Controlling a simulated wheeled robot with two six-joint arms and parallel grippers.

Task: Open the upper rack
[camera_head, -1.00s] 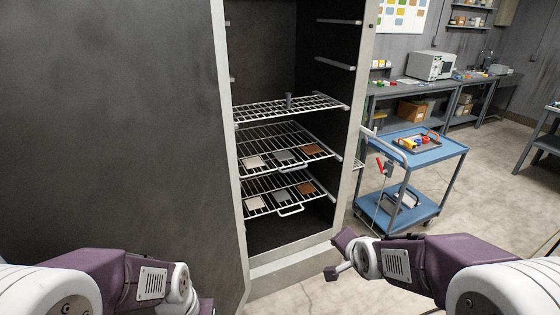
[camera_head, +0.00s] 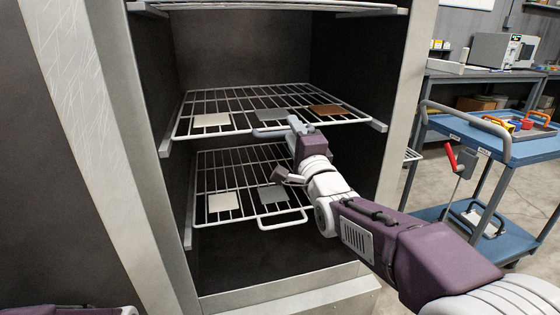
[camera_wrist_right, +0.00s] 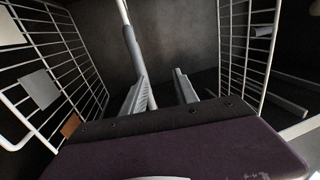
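The upper rack (camera_head: 190,126) is a white wire shelf inside the dark cabinet. Light, grey and brown plates lie on it, and a bar handle (camera_head: 270,133) is at its front. My right gripper (camera_head: 296,122) is at this front edge, beside the right end of the handle. In the right wrist view my gripper (camera_wrist_right: 162,85) has its fingers apart, with nothing clearly between them. A thick grey bar (camera_wrist_right: 131,42) ends close to the left finger; contact cannot be told. My left gripper is out of view.
A lower rack (camera_head: 265,226) with plates and a front handle sits below, partly hidden by my right arm. Another rack (camera_head: 260,5) is above. The cabinet's right frame (camera_head: 402,110) is close to my arm. A blue cart (camera_head: 535,150) stands right.

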